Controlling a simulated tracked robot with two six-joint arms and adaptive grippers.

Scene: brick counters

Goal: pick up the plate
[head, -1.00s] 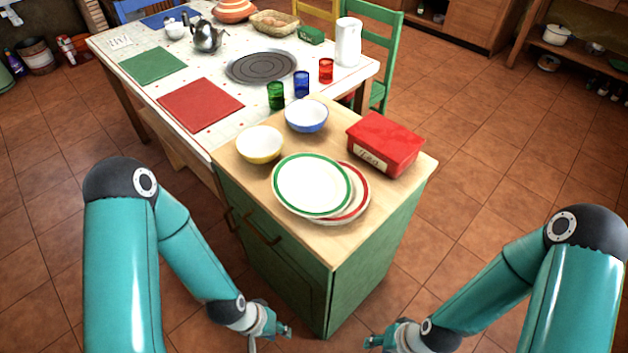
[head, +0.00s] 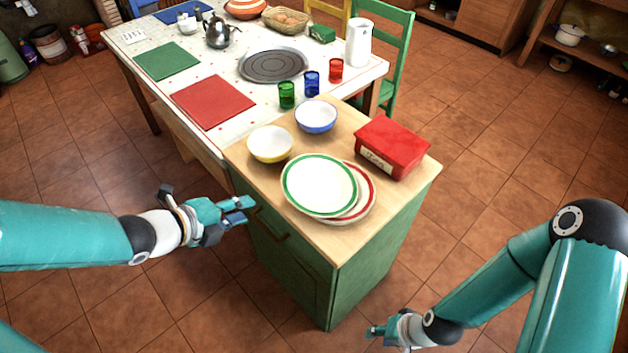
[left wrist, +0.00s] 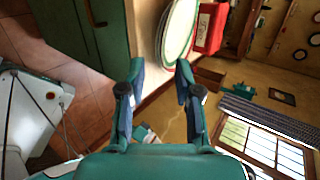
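A white plate with a green rim (head: 319,185) lies on top of a red-rimmed plate (head: 367,197) on the wooden counter top. The green-rimmed plate overlaps the other and hides most of it. The plates also show at the top of the left wrist view (left wrist: 178,32), ahead of the fingers. My left gripper (head: 246,210) is left of the counter, apart from the plates, pointing toward them. In the left wrist view its two fingers (left wrist: 157,82) are spread with nothing between them. My right gripper (head: 372,332) is low, right of the counter's front corner; its fingers are too small to read.
A yellow bowl (head: 270,144), a blue bowl (head: 316,116) and a red box (head: 391,147) stand behind the plates. The green cabinet (head: 372,262) carries the counter top. A laid table (head: 165,95) adjoins it behind. The floor around my arms is clear.

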